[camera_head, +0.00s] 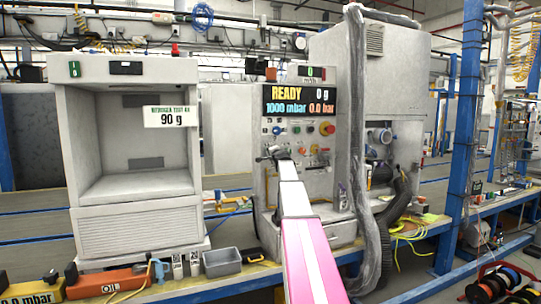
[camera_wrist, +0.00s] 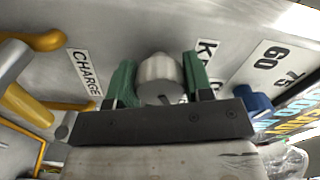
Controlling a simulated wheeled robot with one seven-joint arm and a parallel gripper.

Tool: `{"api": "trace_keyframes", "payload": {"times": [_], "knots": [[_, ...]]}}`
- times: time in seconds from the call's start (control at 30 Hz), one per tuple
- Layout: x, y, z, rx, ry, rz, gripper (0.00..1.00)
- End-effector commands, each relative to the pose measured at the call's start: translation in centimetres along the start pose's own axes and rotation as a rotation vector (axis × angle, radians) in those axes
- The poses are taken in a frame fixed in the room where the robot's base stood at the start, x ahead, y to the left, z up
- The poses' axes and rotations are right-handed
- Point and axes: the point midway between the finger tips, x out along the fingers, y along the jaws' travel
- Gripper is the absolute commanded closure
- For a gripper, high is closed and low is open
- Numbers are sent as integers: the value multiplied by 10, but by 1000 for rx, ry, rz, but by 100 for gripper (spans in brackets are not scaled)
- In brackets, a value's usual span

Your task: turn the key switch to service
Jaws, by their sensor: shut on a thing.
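The key switch (camera_wrist: 160,72) is a round silver knob on the grey panel, with a small dark slot mark near its lower edge in the wrist view. The green fingers of my gripper (camera_wrist: 159,82) stand on both sides of it and are shut on it. A label beginning with K (camera_wrist: 207,62) is partly hidden behind the right finger. In the head view my gripper (camera_head: 275,153) is at the left part of the control panel (camera_head: 298,184), and it hides the switch there. No service marking is readable.
In the wrist view, a CHARGE label (camera_wrist: 84,72) and yellow handles (camera_wrist: 38,40) are left of the fingers, and a blue knob (camera_wrist: 254,100) is close on the right.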

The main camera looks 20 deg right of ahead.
Motion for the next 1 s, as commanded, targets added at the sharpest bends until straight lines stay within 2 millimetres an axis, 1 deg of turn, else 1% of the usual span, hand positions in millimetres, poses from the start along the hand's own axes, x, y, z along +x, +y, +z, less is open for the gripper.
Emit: {"api": "trace_keyframes", "payload": {"times": [0.13, 0.17, 0.2, 0.23, 0.5, 0.67, 0.77, 0.87, 1.0], "knots": [[-1, 1, 1, 1, -1, 1, 77], [-1, 1, 1, 1, -1, 1, 44], [-1, 1, 1, 1, -1, 1, 30], [0, 1, 1, 1, -1, 1, 29], [-1, 0, 0, 1, 0, 0, 29], [-9, 0, 0, 1, 0, 0, 29], [-20, 0, 1, 1, 0, 0, 29], [-36, 0, 2, 1, 1, 0, 29], [-62, 1, 2, 1, 0, 0, 29]]}}
